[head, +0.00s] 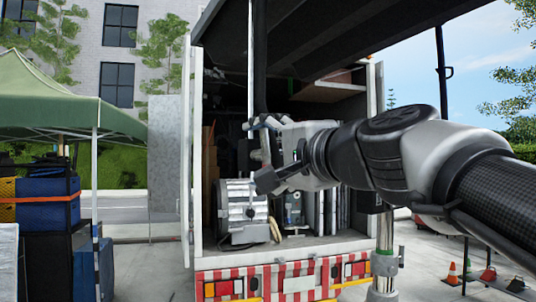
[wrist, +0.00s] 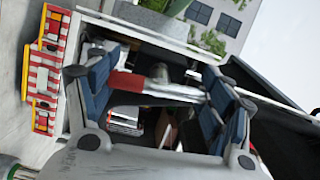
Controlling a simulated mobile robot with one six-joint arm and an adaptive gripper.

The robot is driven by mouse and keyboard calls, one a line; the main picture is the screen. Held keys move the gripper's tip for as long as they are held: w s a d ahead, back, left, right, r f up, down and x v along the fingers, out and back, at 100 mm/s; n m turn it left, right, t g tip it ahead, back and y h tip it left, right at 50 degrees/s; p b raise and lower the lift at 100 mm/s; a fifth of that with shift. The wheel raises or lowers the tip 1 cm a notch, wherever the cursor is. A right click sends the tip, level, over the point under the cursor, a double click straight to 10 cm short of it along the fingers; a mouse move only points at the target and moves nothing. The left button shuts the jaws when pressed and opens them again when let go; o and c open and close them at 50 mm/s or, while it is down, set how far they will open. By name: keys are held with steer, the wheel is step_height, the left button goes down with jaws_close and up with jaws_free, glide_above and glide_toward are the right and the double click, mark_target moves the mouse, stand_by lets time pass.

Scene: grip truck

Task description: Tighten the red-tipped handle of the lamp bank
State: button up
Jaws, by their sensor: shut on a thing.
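In the head view my gripper (head: 260,152) is in front of the truck's open back, and the handle cannot be made out there. A large black panel (head: 330,35) hangs overhead; I cannot tell whether it is part of the lamp bank. Where the handle joins the lamp bank is hidden.
A silver lamp housing (head: 240,210) stands on the truck bed (head: 310,246) below my gripper. A white door edge (head: 186,150) bounds the left. A green canopy (head: 60,100) and blue cases (head: 45,203) stand further left.

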steer(key=shift+r, duration=0.1)
stand_by(0.3)
steer(key=o, duration=1.1)
steer(key=v, duration=1.2)
steer(key=shift+s, duration=0.1)
steer(key=shift+a, duration=0.1)
